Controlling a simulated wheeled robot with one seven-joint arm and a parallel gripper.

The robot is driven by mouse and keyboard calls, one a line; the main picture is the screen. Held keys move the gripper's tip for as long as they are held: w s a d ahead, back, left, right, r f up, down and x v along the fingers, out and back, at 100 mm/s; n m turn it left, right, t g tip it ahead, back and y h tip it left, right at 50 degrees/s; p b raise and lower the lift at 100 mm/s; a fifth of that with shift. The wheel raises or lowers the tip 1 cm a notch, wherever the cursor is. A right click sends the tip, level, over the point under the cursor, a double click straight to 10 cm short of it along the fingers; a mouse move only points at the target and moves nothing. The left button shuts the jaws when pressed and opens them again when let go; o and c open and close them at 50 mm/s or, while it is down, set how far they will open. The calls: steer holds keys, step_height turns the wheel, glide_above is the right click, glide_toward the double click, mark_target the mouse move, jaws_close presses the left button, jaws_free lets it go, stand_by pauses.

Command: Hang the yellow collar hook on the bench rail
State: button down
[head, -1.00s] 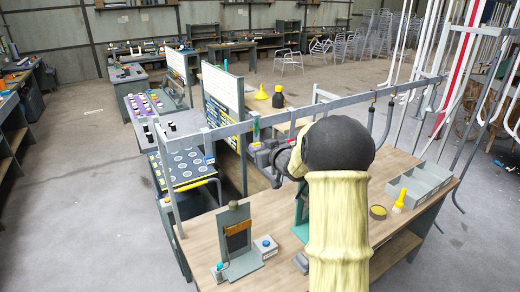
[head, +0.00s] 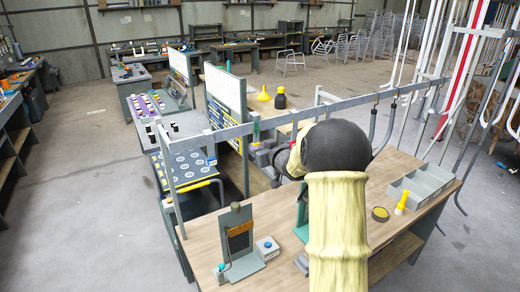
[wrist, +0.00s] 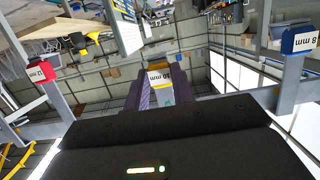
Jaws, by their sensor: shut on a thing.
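In the wrist view my gripper (wrist: 160,92) is shut on the yellow collar hook (wrist: 161,98), which carries a white "10 mm" label between the dark purple fingers. The bench rail (head: 310,120) is the grey bar running above the workbench in the head view. My wrist and gripper are close to the rail's left-middle part, largely hidden by my own arm. A blue "8 mm" piece (wrist: 300,40) is at the right and a red "12 mm" piece (wrist: 30,72) at the left, both on grey supports. Whether the yellow hook touches the rail cannot be told.
The workbench (head: 210,232) carries a dark upright stand (head: 238,238), a small box with a blue button (head: 266,246), a grey divided tray (head: 420,185) and a yellow bottle (head: 401,203). Grey hooks (head: 373,122) hang from the rail's right part.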

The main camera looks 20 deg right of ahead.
steer(key=shift+f+b, duration=0.9)
steer(key=shift+f, duration=0.25)
stand_by(0.6)
steer(key=c, duration=1.1)
jaws_free()
steer(key=v, duration=0.8)
stand_by(0.8)
